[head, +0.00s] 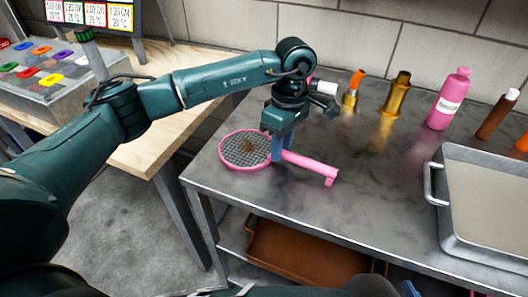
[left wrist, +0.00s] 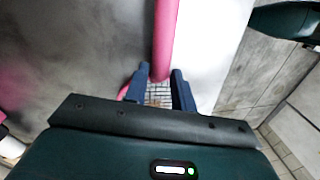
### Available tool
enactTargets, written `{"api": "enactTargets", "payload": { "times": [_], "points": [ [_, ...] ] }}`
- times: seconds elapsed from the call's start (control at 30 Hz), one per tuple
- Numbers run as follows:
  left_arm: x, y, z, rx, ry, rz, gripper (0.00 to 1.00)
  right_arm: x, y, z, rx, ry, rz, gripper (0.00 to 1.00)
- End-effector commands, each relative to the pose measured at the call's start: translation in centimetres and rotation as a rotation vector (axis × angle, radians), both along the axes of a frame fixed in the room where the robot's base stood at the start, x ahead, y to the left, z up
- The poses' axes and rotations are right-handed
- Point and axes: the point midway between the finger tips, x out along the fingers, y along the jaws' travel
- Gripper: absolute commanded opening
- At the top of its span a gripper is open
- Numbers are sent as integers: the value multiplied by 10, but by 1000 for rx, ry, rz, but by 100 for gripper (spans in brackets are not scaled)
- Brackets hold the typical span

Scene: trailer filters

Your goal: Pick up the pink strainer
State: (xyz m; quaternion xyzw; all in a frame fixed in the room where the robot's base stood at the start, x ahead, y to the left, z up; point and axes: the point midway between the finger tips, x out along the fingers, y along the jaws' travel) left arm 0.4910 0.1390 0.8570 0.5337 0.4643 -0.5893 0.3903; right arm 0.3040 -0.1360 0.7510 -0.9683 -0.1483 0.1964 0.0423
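The pink strainer (head: 316,166) lies flat on the grey metal table, with its round mesh head to the left and its handle pointing right. My left gripper (head: 277,154) is over the strainer where the handle meets the mesh head, fingers pointing down. In the left wrist view, the blue fingers (left wrist: 160,72) stand apart on either side of the pink strainer handle (left wrist: 163,40), with small gaps visible. Mesh shows between the fingers. Part of the strainer is hidden behind the gripper. My right gripper is not in view.
An orange-topped bottle (head: 353,92), a golden bottle (head: 397,93), a pink bottle (head: 449,98) and a brown bottle (head: 498,114) stand along the back. A metal tray (head: 432,185) is at right. A brown tray (head: 300,262) lies below. The table's front middle is clear.

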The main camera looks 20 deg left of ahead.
Motion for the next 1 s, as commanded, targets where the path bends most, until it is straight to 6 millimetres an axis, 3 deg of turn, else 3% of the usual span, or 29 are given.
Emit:
{"api": "enactTargets", "payload": {
  "times": [0.17,0.43,0.73,1.0],
  "points": [
    [-3,0,-21,-1,1,0,26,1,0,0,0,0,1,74],
    [-3,1,-23,0,0,0,26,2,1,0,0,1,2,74],
    [-3,0,-23,-1,0,0,1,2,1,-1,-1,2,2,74],
    [-3,0,-22,-1,-1,0,0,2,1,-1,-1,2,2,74]
  ]
}}
